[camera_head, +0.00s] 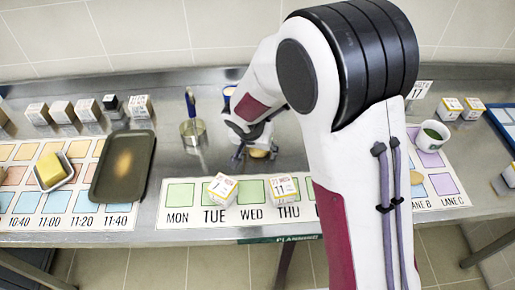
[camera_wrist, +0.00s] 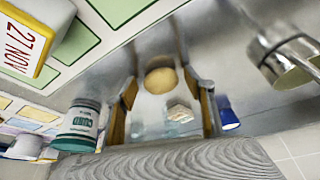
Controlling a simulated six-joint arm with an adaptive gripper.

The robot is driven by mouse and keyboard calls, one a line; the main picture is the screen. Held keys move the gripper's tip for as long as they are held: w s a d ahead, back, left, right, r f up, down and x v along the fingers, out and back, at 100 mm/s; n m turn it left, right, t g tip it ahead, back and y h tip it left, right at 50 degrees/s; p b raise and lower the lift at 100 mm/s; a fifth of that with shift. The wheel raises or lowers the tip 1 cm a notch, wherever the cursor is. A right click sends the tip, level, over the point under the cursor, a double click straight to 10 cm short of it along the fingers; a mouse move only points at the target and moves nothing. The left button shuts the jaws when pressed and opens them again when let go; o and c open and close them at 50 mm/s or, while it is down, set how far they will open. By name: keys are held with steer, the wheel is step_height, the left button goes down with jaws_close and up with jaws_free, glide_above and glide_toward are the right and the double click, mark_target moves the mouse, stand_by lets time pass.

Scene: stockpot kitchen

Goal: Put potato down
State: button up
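The potato is a round, tan-yellow lump. In the head view the potato (camera_head: 258,153) shows on the steel counter just under my gripper (camera_head: 252,148), partly hidden by it. In the wrist view the potato (camera_wrist: 160,80) sits near the tips of my gripper (camera_wrist: 163,88), between the two fingers. There is a visible gap on both sides, so the fingers are apart and not closed on it.
A planning strip with day squares (camera_head: 180,194) lies in front, with white boxes (camera_head: 222,187) on it. A metal pot (camera_head: 192,132) stands left of my gripper. A dark tray (camera_head: 123,166) is farther left. A white cup (camera_head: 432,135) is right of my arm.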

steer(key=shift+r, duration=0.1)
steer(key=shift+v, duration=1.1)
steer(key=v, duration=1)
steer(key=shift+w, duration=0.1)
steer(key=s+d+r+n, duration=0.1)
steer(key=s+d+r, duration=0.8)
steer(key=s+d, duration=0.1)
steer(key=s+d+r+n+t+y, duration=0.1)
steer(key=s+d, duration=0.4)
steer(key=s, duration=0.9)
steer(key=shift+r+n, duration=0.25)
steer(key=shift+n, duration=0.65)
